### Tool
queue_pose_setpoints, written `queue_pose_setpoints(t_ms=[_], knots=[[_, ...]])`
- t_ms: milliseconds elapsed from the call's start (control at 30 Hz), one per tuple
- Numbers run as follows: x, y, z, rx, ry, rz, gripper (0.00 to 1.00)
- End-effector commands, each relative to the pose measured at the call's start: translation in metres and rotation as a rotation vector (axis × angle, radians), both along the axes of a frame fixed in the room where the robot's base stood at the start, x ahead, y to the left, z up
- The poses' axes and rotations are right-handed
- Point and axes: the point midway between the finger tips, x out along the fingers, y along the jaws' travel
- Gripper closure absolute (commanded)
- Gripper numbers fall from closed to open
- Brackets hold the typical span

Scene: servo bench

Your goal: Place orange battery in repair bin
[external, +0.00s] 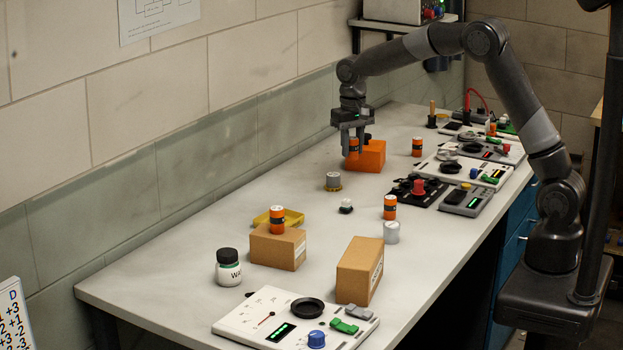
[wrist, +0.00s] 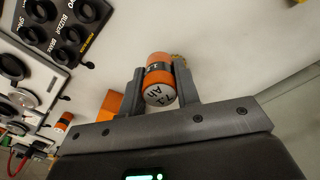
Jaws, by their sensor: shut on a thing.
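My gripper (external: 353,141) is shut on an orange battery with a dark band (external: 353,149). In the wrist view the battery (wrist: 159,68) sits between the two fingers, its pale end toward the camera. An orange box-like bin (external: 372,158) stands on the bench, just right of the held battery in the external view. In the wrist view an orange patch of it (wrist: 111,104) shows left of the fingers, partly hidden by one. The battery appears beside the bin rather than over it; its exact height is hard to tell. The bin's inside is hidden.
Other orange batteries stand on the bench (external: 390,208), (external: 417,147) and on a cardboard box (external: 277,219). A yellow tray (external: 292,217) lies behind that box. A second box (external: 360,270), a white jar (external: 229,268) and several panels line the bench. Bare bench lies left of the bin.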

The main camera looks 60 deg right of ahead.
Motion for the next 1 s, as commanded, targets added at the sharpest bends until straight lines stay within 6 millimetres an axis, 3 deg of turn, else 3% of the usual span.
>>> queue_pose_setpoints(t_ms=[167,400,567,1000], knots=[[0.016,0.042,0.005,0.001,0.000,0.021,0.96],[0.036,0.119,0.009,0.000,-0.001,0.038,0.96],[0.040,0.146,0.008,0.000,-0.001,0.042,0.96],[0.062,0.235,-0.046,0.000,0.001,0.043,0.96]])
